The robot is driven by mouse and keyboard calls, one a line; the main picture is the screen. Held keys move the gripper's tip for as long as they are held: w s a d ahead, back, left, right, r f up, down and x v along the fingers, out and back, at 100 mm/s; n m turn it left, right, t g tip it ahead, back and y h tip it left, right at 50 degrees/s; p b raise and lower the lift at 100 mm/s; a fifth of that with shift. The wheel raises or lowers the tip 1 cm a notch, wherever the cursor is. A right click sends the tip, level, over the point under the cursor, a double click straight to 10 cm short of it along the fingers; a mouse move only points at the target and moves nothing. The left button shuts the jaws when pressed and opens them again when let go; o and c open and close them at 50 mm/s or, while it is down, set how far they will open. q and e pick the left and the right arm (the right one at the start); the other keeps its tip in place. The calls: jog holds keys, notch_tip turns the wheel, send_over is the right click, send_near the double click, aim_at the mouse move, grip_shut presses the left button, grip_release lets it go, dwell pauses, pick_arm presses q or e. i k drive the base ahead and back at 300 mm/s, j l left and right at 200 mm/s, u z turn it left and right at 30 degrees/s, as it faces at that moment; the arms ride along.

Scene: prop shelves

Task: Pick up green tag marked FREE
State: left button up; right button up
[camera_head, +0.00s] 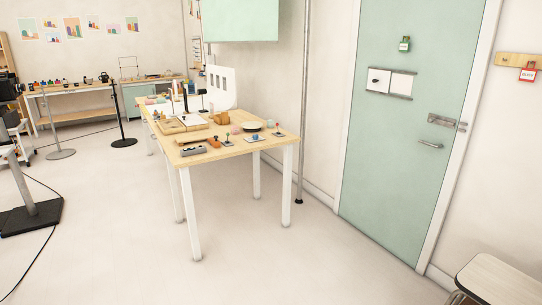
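A small green tag (404,45) with a white label hangs near the top of the pale green door (385,135); its lettering is too small to read. A red tag (528,74) with a white label hangs from a wooden board (518,60) on the wall right of the door. Neither of my grippers is in view.
A wooden table (275,148) holding several small objects stands left of the door. A pale seat or small tabletop (500,280) juts in at bottom right. A stand with a black base (30,218) is at left. The floor (290,265) before the door is clear.

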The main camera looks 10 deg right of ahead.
aim_at(404, 46)
jog(key=i+l+z, duration=0.4)
jog(key=i, duration=0.95)
jog(key=i+j+z, duration=0.15)
jog(key=i+z, duration=0.2)
jog(key=i, duration=0.95)
